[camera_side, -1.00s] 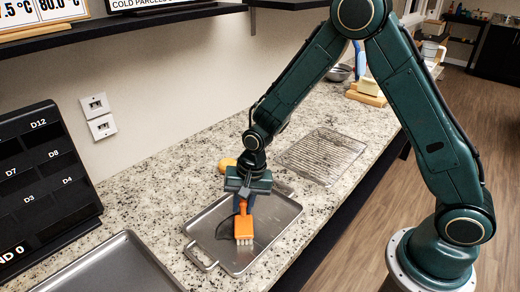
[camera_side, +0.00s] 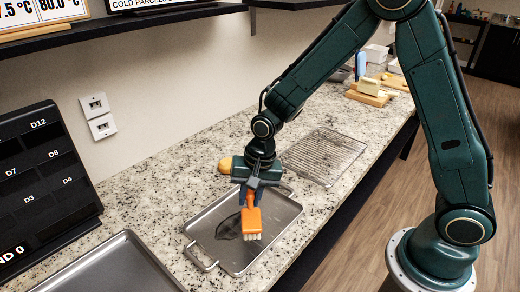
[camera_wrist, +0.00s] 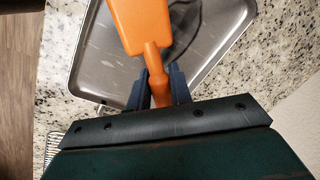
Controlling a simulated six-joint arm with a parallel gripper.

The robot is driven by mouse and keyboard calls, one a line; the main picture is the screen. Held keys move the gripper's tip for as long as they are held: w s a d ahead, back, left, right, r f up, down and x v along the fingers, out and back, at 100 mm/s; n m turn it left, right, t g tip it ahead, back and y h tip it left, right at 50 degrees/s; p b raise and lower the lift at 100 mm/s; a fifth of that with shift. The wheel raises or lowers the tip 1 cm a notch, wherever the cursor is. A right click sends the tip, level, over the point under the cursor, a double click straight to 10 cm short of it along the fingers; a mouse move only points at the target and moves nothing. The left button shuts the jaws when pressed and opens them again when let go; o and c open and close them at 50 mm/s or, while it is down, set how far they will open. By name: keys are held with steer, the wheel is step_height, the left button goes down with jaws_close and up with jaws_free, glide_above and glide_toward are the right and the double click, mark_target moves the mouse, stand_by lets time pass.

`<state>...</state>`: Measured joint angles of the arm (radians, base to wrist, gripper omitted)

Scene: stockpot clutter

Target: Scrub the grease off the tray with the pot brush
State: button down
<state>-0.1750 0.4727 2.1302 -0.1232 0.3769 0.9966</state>
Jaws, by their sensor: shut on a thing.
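The pot brush (camera_side: 251,221) is orange with pale bristles, and its head points down over the tray. My gripper (camera_side: 254,190) is shut on its handle; the wrist view also shows the orange brush (camera_wrist: 138,22) between my fingers (camera_wrist: 160,88). The grey metal tray (camera_side: 277,232) with wire handles lies on the counter. A dark grease patch (camera_side: 229,228) shows on the tray to the left of the brush, and part of it shows in the wrist view (camera_wrist: 184,38). I cannot tell whether the bristles touch the tray.
A wire rack (camera_side: 325,157) lies behind the tray. A yellow-orange item (camera_side: 225,165) sits by my gripper. Another grey tray (camera_side: 112,268) is at the front left, near a dark board (camera_side: 40,190). A wooden board (camera_side: 368,97) with a pale block lies farther back.

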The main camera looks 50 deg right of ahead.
steer(key=shift+r, duration=1.95)
steer(key=shift+w, duration=0.15)
steer(key=w+n, duration=0.1)
steer(key=n, duration=0.2)
steer(key=w+d+n+g, duration=0.1)
steer(key=w+n, duration=0.1)
steer(key=n, duration=0.1)
steer(key=w+n, duration=0.1)
steer(key=n, duration=0.2)
steer(key=shift+w+d+g+y, duration=0.3)
steer(key=shift+w+d, duration=0.05)
steer(key=shift+f, duration=0.1)
